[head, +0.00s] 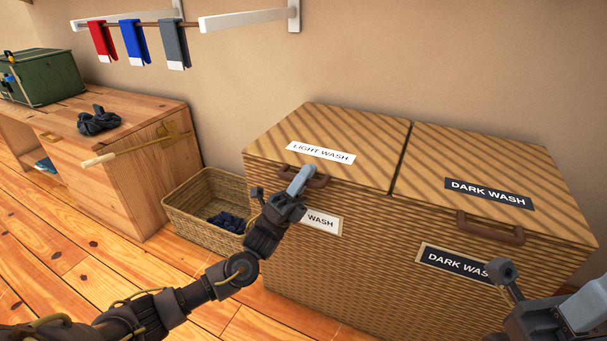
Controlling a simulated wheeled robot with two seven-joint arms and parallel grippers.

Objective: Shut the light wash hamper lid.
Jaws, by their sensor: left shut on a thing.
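The wicker hamper has two lids side by side. The light wash lid (355,135), on the left with a white label, lies flat and level with the dark wash lid (480,165). I see no gap under its front edge. My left gripper (298,184) is at the front of the light wash lid, shut on its brown handle (318,181). The gripper hides part of the handle and of the white front label (322,221). My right gripper (550,308) is low at the right in front of the dark wash side, partly out of frame; its jaws are unclear.
A wicker basket (188,213) with dark cloth stands left of the hamper. A wooden desk (150,115) holds a dark bundle (98,121) and a green box (45,75). A wall rail (245,20) with hanging cloths is above. Floor in front is clear.

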